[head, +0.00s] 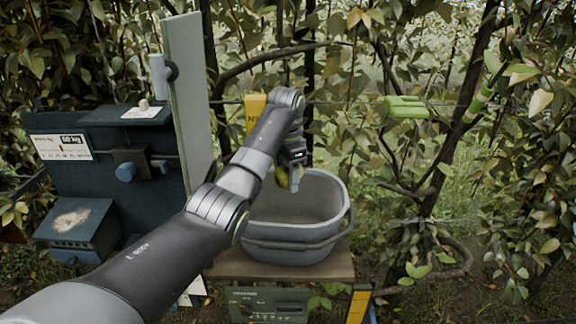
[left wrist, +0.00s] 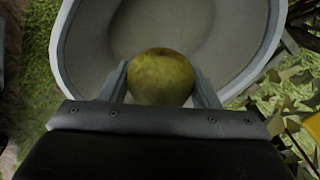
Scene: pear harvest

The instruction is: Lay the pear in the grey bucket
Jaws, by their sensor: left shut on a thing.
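The grey bucket (head: 296,245) is a wide oval tub on a brown wooden stand, and its inside looks empty. Its pale rim also shows in the left wrist view (left wrist: 63,50). My left gripper (head: 290,182) hangs over the bucket's far left part, pointing down. It is shut on the yellow-green pear (left wrist: 161,77), which sits between the two fingers in the left wrist view. In the head view the pear (head: 282,177) is partly hidden by the gripper. The pear appears above the bucket's opening. My right gripper is not in view.
A dark blue weighing unit (head: 105,160) and a tall pale post (head: 187,100) stand left of the bucket. Leafy branches and a trunk (head: 455,140) fill the right. A green clip-like object (head: 405,107) hangs on the wire. A yellow sign (head: 254,108) stands behind my arm.

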